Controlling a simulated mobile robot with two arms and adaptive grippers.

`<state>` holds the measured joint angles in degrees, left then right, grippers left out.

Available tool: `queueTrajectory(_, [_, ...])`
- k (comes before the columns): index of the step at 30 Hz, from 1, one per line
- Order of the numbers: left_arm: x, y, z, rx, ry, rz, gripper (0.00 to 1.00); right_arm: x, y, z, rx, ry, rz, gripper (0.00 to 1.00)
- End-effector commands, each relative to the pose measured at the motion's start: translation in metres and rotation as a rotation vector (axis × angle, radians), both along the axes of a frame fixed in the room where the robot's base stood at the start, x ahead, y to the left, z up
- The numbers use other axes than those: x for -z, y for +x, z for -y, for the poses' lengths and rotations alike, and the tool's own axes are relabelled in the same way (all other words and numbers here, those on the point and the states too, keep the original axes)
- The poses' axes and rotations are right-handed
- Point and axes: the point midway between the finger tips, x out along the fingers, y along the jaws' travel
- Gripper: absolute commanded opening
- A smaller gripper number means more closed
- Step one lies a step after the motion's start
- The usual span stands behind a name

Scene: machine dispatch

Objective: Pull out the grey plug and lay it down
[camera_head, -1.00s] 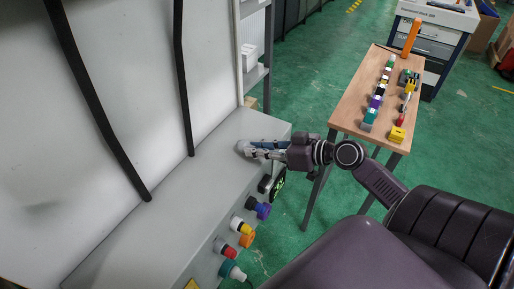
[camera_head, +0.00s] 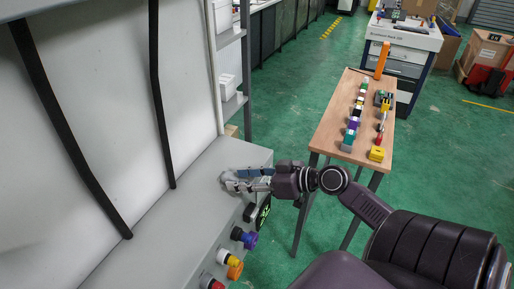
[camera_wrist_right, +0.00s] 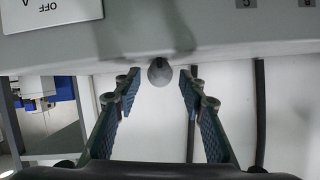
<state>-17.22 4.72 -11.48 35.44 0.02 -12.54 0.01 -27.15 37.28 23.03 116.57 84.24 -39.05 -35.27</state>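In the right wrist view the grey plug (camera_wrist_right: 160,72) is a rounded grey end at the lower edge of a light grey panel (camera_wrist_right: 220,30). My right gripper (camera_wrist_right: 160,75) is open. Its two fingers stand on either side of the plug, with a gap visible on both sides. In the head view my right gripper (camera_head: 232,180) is over the grey machine cabinet (camera_head: 160,235), near its right edge. I cannot clearly make out the plug there. My left gripper is not in view.
A wooden table (camera_head: 333,125) with rows of coloured parts stands to the right. A strip of bare wood runs between the rows. A workstation (camera_head: 400,45) stands behind.

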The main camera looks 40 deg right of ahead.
Motion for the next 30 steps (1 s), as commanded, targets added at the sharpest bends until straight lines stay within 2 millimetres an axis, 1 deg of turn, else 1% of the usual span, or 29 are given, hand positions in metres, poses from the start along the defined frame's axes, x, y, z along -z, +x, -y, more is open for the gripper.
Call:
queueTrajectory(5, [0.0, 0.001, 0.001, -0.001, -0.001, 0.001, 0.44, -0.008, -0.024, 0.011, 0.001, -0.001, -0.005, 0.38])
queueTrajectory(12, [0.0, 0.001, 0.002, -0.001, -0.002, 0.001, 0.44, -0.027, -0.064, 0.031, 0.003, 0.0, -0.003, 0.38])
queueTrajectory(16, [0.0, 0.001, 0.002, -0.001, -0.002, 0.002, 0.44, -0.034, -0.08, 0.039, 0.002, 0.0, -0.003, 0.38])
queueTrajectory(22, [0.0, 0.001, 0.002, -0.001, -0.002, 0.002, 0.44, -0.041, -0.093, 0.045, 0.0, -0.002, 0.0, 0.38])
queueTrajectory(30, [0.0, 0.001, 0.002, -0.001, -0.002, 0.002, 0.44, -0.04, -0.094, 0.047, 0.003, -0.001, -0.002, 0.38])
